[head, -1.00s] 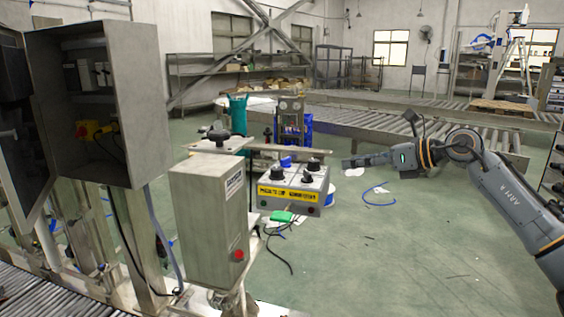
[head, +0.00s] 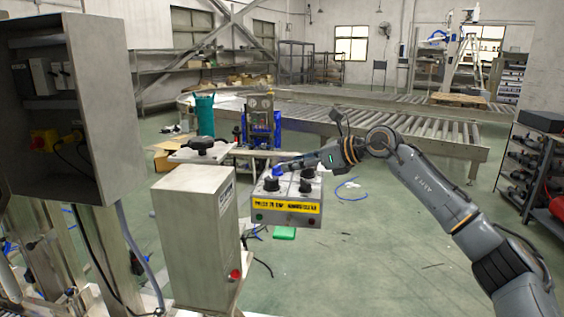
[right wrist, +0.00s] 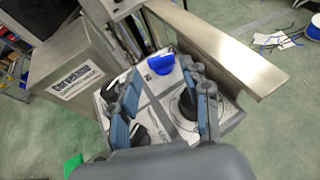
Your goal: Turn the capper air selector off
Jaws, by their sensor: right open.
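A small grey control box (head: 286,214) with a yellow label strip stands in the middle of the head view. Its top carries black knobs (head: 306,184) and a blue knob (head: 277,172). The right wrist view shows the blue knob (right wrist: 160,62) at the far side and a black knob (right wrist: 188,104) nearer. I cannot read which is the capper air selector. My right gripper (head: 286,168) is open over the box top; in the right wrist view its fingers (right wrist: 162,78) are spread, with the blue knob ahead between them. My left gripper is not in view.
A taller grey box (head: 190,240) with a red button stands left of the control box. A metal bar (right wrist: 220,45) runs close beyond the knobs. An open cabinet (head: 85,110) is at the left.

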